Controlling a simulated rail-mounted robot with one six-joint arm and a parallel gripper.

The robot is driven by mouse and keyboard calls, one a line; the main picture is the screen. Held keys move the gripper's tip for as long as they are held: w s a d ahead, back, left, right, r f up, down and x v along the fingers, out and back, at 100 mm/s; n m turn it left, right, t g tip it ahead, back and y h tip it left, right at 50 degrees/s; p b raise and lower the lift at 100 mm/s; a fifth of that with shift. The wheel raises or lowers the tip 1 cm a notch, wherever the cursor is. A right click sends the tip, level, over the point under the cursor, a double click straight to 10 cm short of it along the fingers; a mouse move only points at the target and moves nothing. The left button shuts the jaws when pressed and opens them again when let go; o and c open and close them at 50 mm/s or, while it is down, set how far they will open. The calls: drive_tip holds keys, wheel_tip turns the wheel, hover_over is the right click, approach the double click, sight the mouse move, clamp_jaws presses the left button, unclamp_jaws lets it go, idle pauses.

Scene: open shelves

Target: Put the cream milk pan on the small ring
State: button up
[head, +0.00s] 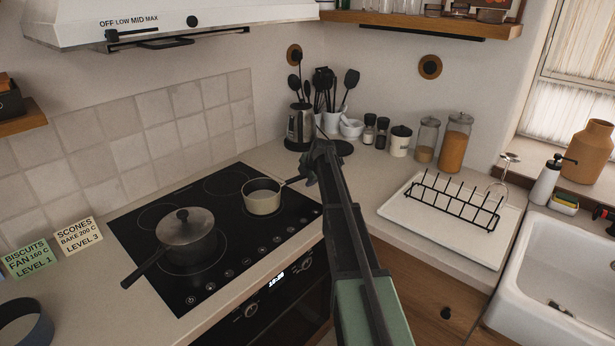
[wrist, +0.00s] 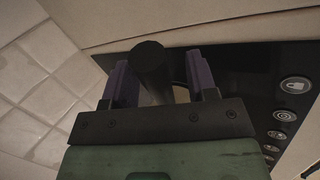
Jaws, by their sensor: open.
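The cream milk pan (head: 263,203) sits upright on the right part of the black hob (head: 240,251), its handle pointing right toward my gripper. My gripper (head: 311,168) is at the handle's end. In the wrist view the dark handle (wrist: 152,68) lies between the two open fingers of my gripper (wrist: 163,82), closer to the left finger; contact cannot be told. Two bare rings show at the back of the hob, one at the left (head: 157,216) and one further right (head: 223,184). The ring under the milk pan is mostly hidden.
A lidded dark pot (head: 187,240) stands on the front left of the hob, its handle toward the front. A kettle (head: 299,127) and utensil holder stand behind my gripper. A white tray with a black rack (head: 455,203) lies right, beside the sink (head: 560,270).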

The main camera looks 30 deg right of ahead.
drive_tip(key=p+v, duration=0.9)
drive_tip(key=v, duration=0.1)
drive_tip(key=shift+s+r, duration=0.25)
drive_tip(key=shift+r, duration=0.1)
idle(1.7)
